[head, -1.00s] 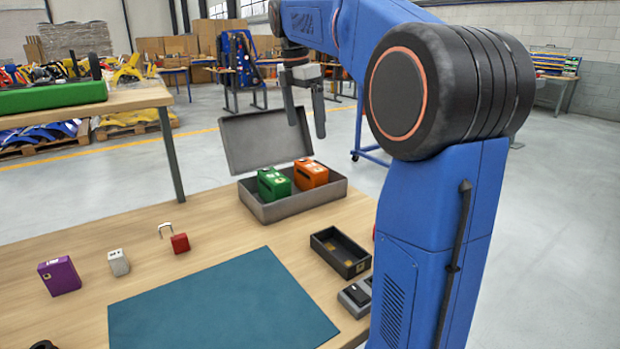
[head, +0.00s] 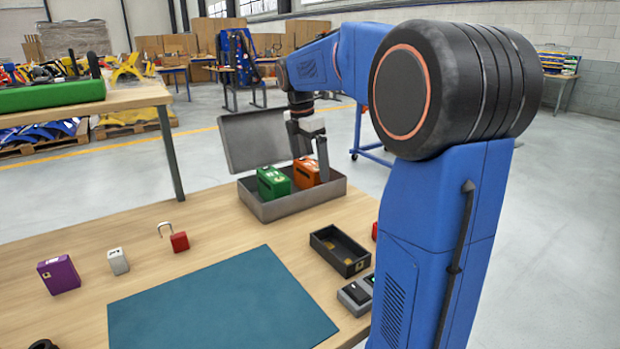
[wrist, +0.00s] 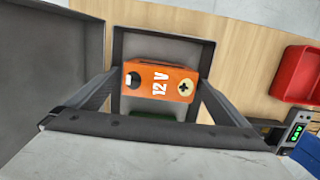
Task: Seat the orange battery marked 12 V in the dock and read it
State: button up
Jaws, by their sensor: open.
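The orange battery (head: 305,173) stands in the open grey case beside a green battery (head: 273,183). In the wrist view its top (wrist: 173,72) reads "12 V". My gripper (head: 311,162) is open and low over the case, with one finger on each side of the orange battery. I cannot tell whether the fingers touch it. An open black box (head: 352,264), which looks like the dock, is empty on the table. Beside it a small grey and black device (head: 355,297) is partly hidden by my arm; a lit green display (wrist: 297,133) shows in the wrist view.
The grey case (head: 305,207) has its lid (head: 250,140) raised behind it. A red tray (wrist: 298,75) shows in the wrist view. A purple block (head: 60,275), a grey block (head: 118,261) and a red padlock (head: 179,242) stand at left. The blue mat (head: 220,305) is clear.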

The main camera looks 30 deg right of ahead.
jog(key=shift+d+f, duration=0.1)
jog(key=shift+f, duration=0.7)
jog(key=shift+r, duration=0.1)
jog(key=c, duration=2)
